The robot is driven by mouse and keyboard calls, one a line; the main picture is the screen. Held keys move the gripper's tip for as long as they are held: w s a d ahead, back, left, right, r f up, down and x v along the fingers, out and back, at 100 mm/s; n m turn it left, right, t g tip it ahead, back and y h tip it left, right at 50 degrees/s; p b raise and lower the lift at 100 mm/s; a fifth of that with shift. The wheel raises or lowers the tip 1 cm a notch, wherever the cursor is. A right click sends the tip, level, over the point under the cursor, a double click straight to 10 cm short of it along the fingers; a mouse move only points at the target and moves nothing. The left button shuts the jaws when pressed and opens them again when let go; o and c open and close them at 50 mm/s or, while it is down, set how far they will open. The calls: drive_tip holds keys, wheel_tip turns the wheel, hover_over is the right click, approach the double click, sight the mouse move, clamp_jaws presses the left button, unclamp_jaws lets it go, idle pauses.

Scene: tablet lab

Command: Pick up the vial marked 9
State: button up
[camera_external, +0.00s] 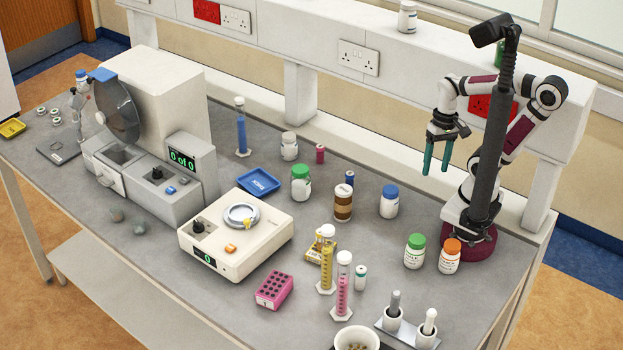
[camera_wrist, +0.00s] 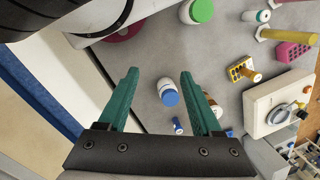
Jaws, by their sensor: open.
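My gripper (camera_external: 437,172) is open and empty, raised high above the right part of the bench; its two green fingers also show in the wrist view (camera_wrist: 158,73). Small vials stand on the bench: a white one with a teal cap (camera_external: 361,277) near the front, also in the wrist view (camera_wrist: 263,16); a blue-capped one (camera_external: 349,178) behind the brown jar, also in the wrist view (camera_wrist: 177,125); and a pink one (camera_external: 320,153) farther back. I cannot read a 9 on any of them. My gripper is apart from all three.
A blue-capped white jar (camera_external: 389,201), a brown jar (camera_external: 343,203) and a green-capped jar (camera_external: 414,251) stand around the vials. Tall cylinders (camera_external: 343,290) and a pink rack (camera_external: 274,290) are at the front. A cream device (camera_external: 237,235) stands left. The back wall unit is close behind my arm.

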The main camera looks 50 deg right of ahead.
drive_tip(key=shift+o, duration=0.2)
idle(0.5)
drive_tip(key=n+t, duration=0.7)
drive_tip(key=t, duration=0.7)
approach(320, 152)
drive_tip(key=x, duration=0.3)
drive_tip(key=d+x, duration=0.1)
drive_tip(key=x, duration=0.1)
drive_tip(key=shift+w+a, duration=0.1)
drive_tip(key=shift+w, duration=0.3)
drive_tip(key=x, duration=0.5)
drive_tip(key=shift+w+f, duration=0.15)
drive_tip(key=shift+f, duration=0.35)
clamp_jaws()
